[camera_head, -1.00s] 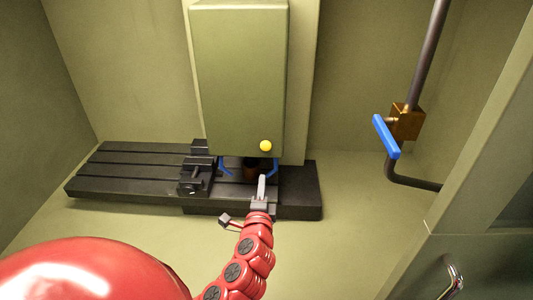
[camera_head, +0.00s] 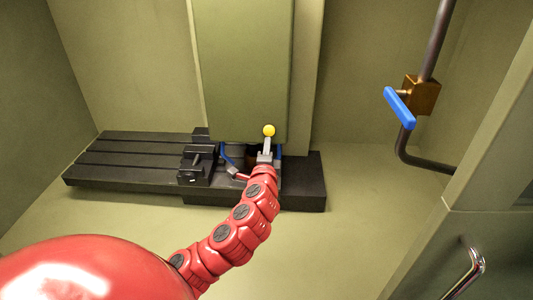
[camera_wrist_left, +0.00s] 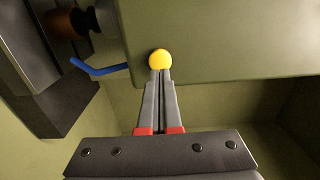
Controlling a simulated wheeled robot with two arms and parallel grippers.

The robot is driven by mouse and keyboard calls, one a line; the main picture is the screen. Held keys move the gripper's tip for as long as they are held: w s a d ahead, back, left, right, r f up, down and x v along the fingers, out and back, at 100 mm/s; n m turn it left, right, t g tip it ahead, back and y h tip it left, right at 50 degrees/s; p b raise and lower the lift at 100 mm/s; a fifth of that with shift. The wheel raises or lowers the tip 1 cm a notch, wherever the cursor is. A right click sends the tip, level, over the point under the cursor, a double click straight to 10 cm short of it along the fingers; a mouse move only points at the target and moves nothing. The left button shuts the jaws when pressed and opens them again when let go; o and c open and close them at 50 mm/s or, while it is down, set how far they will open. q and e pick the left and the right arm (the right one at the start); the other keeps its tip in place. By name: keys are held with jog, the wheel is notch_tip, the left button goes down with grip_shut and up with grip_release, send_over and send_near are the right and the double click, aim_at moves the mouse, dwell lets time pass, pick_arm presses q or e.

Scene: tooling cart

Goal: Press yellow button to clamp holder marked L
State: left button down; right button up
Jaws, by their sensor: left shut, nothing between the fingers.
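The yellow button (camera_head: 269,130) is a round knob low on the front of the green machine head (camera_head: 245,70). It also shows in the left wrist view (camera_wrist_left: 160,59), straight beyond the fingertips. My left gripper (camera_head: 268,139) is shut and empty, its tips right at the lower edge of the button. In the left wrist view the closed fingers (camera_wrist_left: 161,72) meet the button's lower edge in the picture; whether they touch or press it I cannot tell. No holder marked L can be made out. My right gripper is not in view.
A black slotted machine table (camera_head: 125,160) with a vise-like block (camera_head: 197,168) lies below the head. Blue hoses (camera_wrist_left: 97,69) hang under the head. A pipe with a blue valve lever (camera_head: 399,107) is at the right. A metal handle (camera_head: 474,268) is at the lower right.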

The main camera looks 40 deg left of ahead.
aim_at(269, 132)
pick_arm(q)
jog(key=shift+p+x, duration=0.7)
jog(key=shift+x, duration=1.35)
jog(key=shift+w, duration=0.1)
